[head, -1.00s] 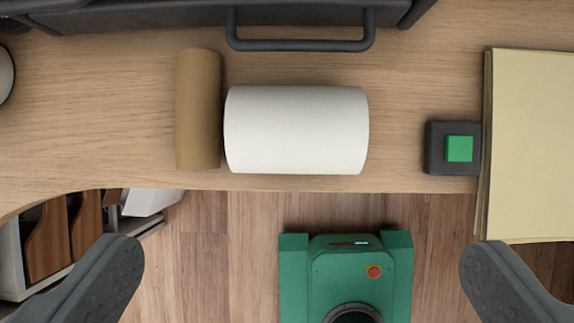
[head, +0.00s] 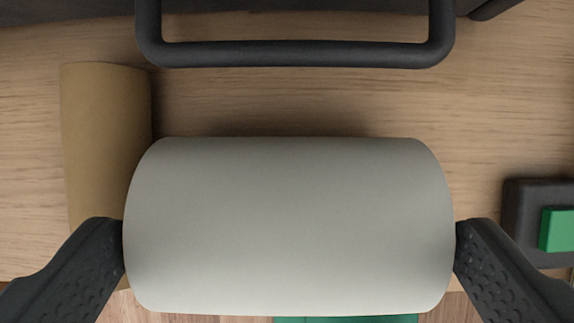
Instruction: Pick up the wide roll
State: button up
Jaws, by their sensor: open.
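The wide roll (head: 288,222) is a white cylinder lying on its side, its length running left to right, and it fills the middle of the view. My gripper (head: 288,250) is open around it, with one finger at the roll's left end and one at its right end. The fingertips look very close to the ends; I cannot tell whether they touch. The roll's underside is hidden.
A brown cardboard tube (head: 105,140) lies close to the roll's left end, partly behind my left finger. A dark handle (head: 295,54) runs above the roll. A black block with a green button (head: 558,230) is at the right. Bare wooden counter (head: 500,110) shows at upper right.

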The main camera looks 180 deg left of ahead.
aim_at(294, 227)
jog(key=shift+w+f, duration=0.1)
jog(key=shift+f, duration=0.15)
jog(key=c, duration=0.9)
jog(key=shift+o, duration=0.2)
jog(key=shift+r, duration=0.15)
jog(key=shift+r+p, duration=0.65)
jog(key=shift+r, duration=0.95)
jog(key=shift+s+r, duration=0.15)
jog(key=shift+s, duration=0.1)
jog(key=s+d+r+p, duration=0.1)
jog(key=s+d+p, duration=0.1)
jog(key=s, duration=1.3)
jog(key=shift+d+r+p, duration=0.15)
jog(key=shift+d+p, duration=0.15)
jog(key=shift+d, duration=0.5)
